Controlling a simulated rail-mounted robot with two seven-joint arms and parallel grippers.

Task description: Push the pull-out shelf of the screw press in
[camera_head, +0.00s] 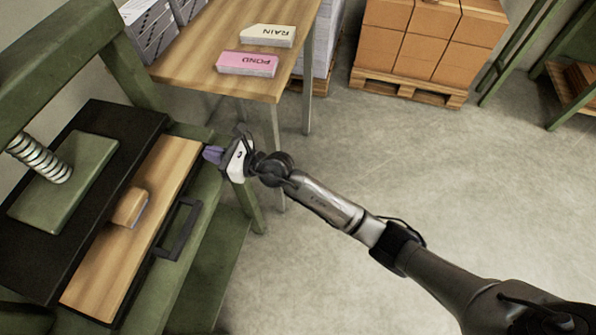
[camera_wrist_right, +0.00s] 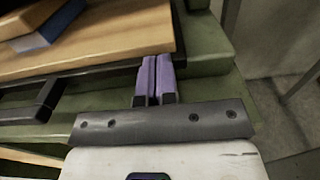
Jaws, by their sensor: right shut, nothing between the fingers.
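The green screw press (camera_head: 85,60) stands at the left in the head view, with its screw and green pressing plate (camera_head: 75,180) over a black board. Its wooden pull-out shelf (camera_head: 105,265) sticks out from under the black board and has a black handle (camera_head: 180,228) on its front. A small wooden block with a pale edge (camera_head: 130,207) lies on the shelf. My right gripper (camera_head: 212,154) is shut and empty, at the far front corner of the shelf. In the right wrist view its purple fingers (camera_wrist_right: 155,80) point at the shelf's front edge (camera_wrist_right: 100,58); I cannot tell if they touch. My left gripper is not in view.
A wooden table (camera_head: 200,50) behind the press holds a pink POND stack (camera_head: 247,63) and a cream RAIN stack (camera_head: 268,36). Cardboard boxes (camera_head: 430,40) stand on a pallet (camera_head: 405,88) at the back. The concrete floor (camera_head: 450,170) to the right is clear.

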